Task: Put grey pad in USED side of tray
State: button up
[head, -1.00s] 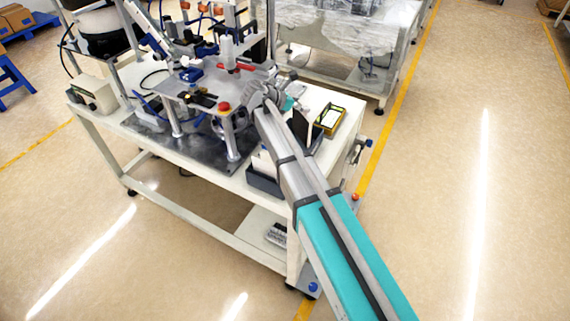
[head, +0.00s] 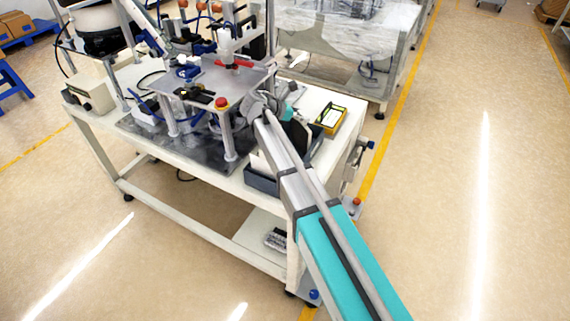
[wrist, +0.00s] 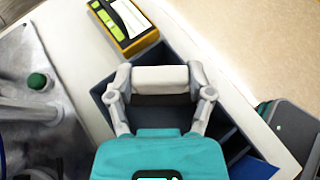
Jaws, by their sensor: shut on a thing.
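My gripper (wrist: 160,82) is shut on a light grey pad (wrist: 160,77), which spans between its two fingers in the wrist view. The dark blue-grey tray (wrist: 228,122) lies below the gripper and pad, with dividers partly showing at its lower right. The gripper body hides much of the tray, and I see no USED marking. In the head view my gripper (head: 258,106) is at the far end of my arm, and the pad cannot be made out. The tray (head: 262,182) shows at the bench's front edge, partly behind my arm.
A yellow and black box (head: 331,118) stands on the bench right of the tray. Left of my gripper is a raised metal fixture plate (head: 205,85) with a red button (head: 222,103). A green-capped post (wrist: 38,82) stands left of the tray in the wrist view.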

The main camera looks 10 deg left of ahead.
jog(key=o, duration=1.2)
jog(key=shift+o, duration=0.2)
jog(key=shift+w, duration=0.1)
jog(key=shift+r, duration=0.15)
